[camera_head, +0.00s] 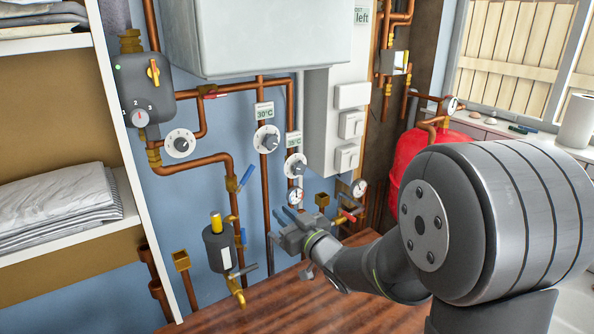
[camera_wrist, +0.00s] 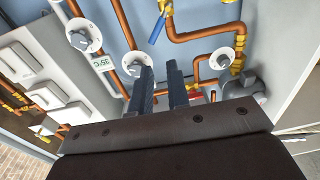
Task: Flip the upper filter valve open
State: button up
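The dark filter (camera_head: 219,247) with a yellow top stands on the copper pipe at the lower centre-left in the head view. Above it, a valve with a blue lever (camera_head: 246,177) sits on the pipe, the lever tilted up to the right. The blue lever also shows near the top of the wrist view (camera_wrist: 157,28). My gripper (camera_head: 279,224) is right of the filter, in front of the pipes and apart from the blue lever. Its two fingers (camera_wrist: 160,72) are apart with nothing between them.
Copper pipes and dials (camera_head: 267,139) cover the blue wall behind my gripper. A dark grey pump unit (camera_head: 146,92) is at the upper left. White shelves (camera_head: 115,110) stand at left. A wooden worktop (camera_head: 300,305) lies below. A red tank (camera_head: 412,150) is at right.

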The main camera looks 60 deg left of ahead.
aim_at(244, 180)
jog(key=shift+a+r+n, duration=0.15)
jog(key=shift+a+n, duration=0.2)
jog(key=shift+n, duration=0.25)
grip_shut()
jog(key=shift+s+a+r+n+g+y, duration=0.1)
jog(key=shift+a+r+n+g+y, duration=0.2)
jog(key=shift+a+n+g, duration=1.1)
jog(key=shift+s+a+r+n+g+y, duration=0.15)
jog(key=shift+r+n, duration=0.3)
jog(key=shift+n, duration=2)
jog(key=shift+a+r+n+g+y, duration=0.15)
jog(key=shift+a+r+n+g, duration=0.2)
jog(key=shift+a+n+g, duration=1.05)
jog(key=shift+d+n+t, duration=0.55)
jog(key=a, duration=1.1)
jog(key=shift+a, duration=0.3)
